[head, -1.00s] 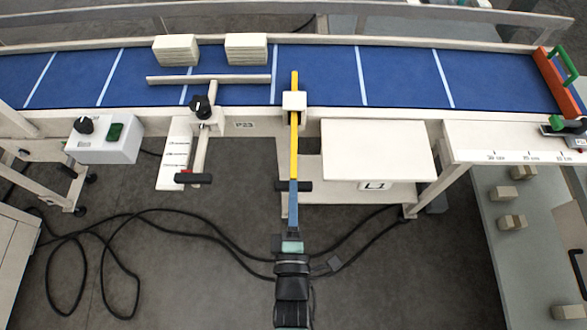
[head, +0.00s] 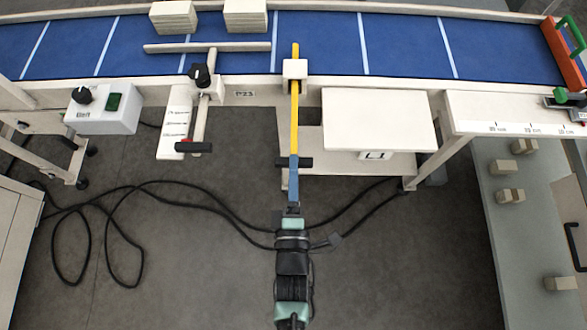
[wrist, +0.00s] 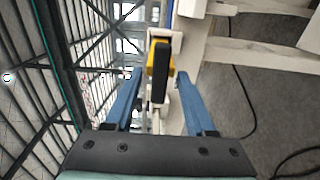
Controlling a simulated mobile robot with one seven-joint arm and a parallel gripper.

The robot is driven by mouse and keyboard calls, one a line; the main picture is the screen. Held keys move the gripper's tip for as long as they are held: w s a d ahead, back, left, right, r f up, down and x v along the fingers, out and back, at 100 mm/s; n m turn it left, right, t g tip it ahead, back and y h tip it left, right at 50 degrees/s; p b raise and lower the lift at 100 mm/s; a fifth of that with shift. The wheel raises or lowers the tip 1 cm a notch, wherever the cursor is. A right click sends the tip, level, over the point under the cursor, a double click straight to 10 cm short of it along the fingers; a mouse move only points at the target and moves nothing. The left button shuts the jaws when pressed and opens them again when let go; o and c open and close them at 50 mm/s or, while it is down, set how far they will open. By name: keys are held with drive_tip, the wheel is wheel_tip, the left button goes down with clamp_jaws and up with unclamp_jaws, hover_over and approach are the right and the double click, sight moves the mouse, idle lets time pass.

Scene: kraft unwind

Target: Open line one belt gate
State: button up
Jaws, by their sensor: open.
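The belt gate appears as a yellow bar (head: 295,110) passing through a white block (head: 295,69) on the near rail of the blue belt (head: 330,40). Its far end reaches over the belt edge, and its near end carries a black cross handle (head: 304,163). In the wrist view the black handle end (wrist: 160,65) shows between the two blue fingers with yellow behind it. My gripper (head: 293,160) is open, its fingers spread on either side of the handle (wrist: 159,75). I cannot tell whether a finger touches it.
A second bar with a black handle (head: 195,148) and knob stands left, by a pale beam (head: 205,47) over the belt. Two beige blocks (head: 174,17) sit on the belt. A white control box (head: 103,110) is left, a white panel (head: 378,119) right. Cables (head: 130,195) lie on the floor.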

drive_tip(key=s+b, duration=0.3)
drive_tip(key=s, duration=1)
drive_tip(key=shift+b, duration=0.4)
drive_tip(key=shift+w, duration=0.1)
